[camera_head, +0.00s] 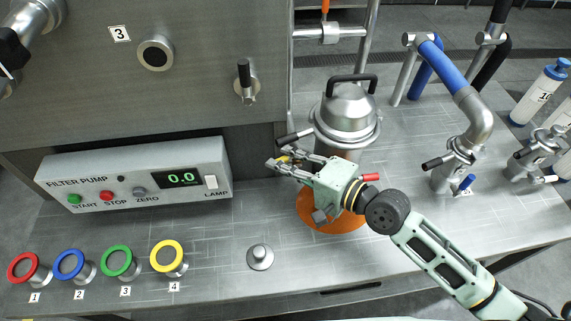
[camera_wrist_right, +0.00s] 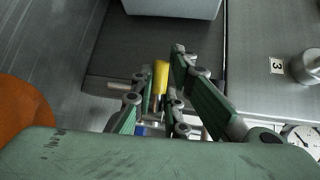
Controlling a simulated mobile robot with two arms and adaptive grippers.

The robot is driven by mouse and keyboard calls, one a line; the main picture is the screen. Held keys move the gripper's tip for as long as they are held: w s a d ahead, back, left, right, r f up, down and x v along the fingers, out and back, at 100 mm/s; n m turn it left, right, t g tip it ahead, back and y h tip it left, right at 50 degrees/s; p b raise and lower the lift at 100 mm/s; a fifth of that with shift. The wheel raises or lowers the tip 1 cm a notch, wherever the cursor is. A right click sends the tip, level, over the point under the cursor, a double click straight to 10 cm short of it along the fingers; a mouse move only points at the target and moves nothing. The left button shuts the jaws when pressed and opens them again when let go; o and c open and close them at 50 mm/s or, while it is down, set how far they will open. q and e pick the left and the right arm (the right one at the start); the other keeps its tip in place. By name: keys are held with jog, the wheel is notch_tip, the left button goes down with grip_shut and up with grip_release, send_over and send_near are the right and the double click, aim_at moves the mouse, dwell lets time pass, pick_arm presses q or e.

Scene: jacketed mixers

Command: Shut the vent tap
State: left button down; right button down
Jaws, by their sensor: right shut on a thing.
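My right gripper (camera_head: 279,166) reaches in from the right, in front of the steel vessel (camera_head: 347,112) with the domed lid. Its fingers are closed on a yellow tap lever (camera_wrist_right: 161,76), which stands out between the green fingers (camera_wrist_right: 163,98) in the right wrist view. In the head view only a little yellow shows at the fingertips, and the tap's body is hidden by the gripper. No label on this tap can be read. My left gripper is not in view.
The filter pump box (camera_head: 140,172) stands left of the gripper. Several coloured rings on steel stubs, such as the yellow ring (camera_head: 168,257), line the front left. An orange disc (camera_head: 318,214) lies under my wrist. A bent pipe (camera_head: 470,120) rises at right.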

jog(key=c, duration=1.7)
grip_release()
jog(key=shift+c, duration=0.2)
jog(key=v, duration=1.2)
